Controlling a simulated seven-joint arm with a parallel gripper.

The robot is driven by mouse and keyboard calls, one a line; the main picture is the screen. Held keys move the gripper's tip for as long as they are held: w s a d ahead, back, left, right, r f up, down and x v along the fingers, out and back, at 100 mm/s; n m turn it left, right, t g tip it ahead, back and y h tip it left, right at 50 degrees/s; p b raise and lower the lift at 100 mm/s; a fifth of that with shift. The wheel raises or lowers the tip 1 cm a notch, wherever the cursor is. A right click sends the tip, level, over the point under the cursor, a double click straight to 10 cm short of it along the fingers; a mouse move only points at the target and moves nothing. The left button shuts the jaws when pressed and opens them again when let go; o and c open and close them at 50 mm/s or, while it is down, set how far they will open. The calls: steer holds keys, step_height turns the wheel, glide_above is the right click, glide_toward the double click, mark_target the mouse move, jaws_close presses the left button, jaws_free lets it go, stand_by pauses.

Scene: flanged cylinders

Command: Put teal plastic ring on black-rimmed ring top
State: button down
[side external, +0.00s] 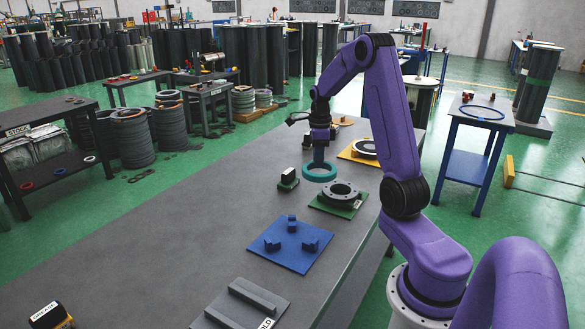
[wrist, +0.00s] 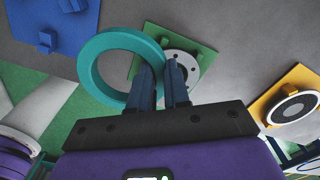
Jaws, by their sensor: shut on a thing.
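The teal plastic ring (side external: 320,171) hangs flat below my gripper (side external: 318,158). In the wrist view the teal ring (wrist: 92,82) has its right-hand rim between my two fingers (wrist: 161,85), which are shut on it. The ring looks a little above the grey table; the exact gap is hard to tell. The black-rimmed ring (side external: 365,147) lies on a yellow plate (side external: 347,154), behind and to the right of the teal ring, apart from it. In the wrist view the black-rimmed ring (wrist: 293,107) is at the far right, well clear of my fingers.
A grey bolted flange (side external: 341,190) sits on a green plate (side external: 324,204) in front of the teal ring. A small block on a green base (side external: 288,180) stands to its left. A blue plate (side external: 290,246) with several blue blocks lies nearer.

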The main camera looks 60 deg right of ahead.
mark_target(341, 183)
steer(key=s+d+f+m, duration=0.1)
steer(key=s+d, duration=0.3)
steer(key=d, duration=0.5)
steer(key=shift+s+f+m, duration=0.35)
steer(key=shift+m, duration=0.35)
steer(key=shift+f, duration=2.9)
steer(key=shift+f, duration=0.6)
steer(key=c, duration=1)
jaws_free()
step_height(341, 183, up, 17)
steer(key=shift+r, duration=0.2)
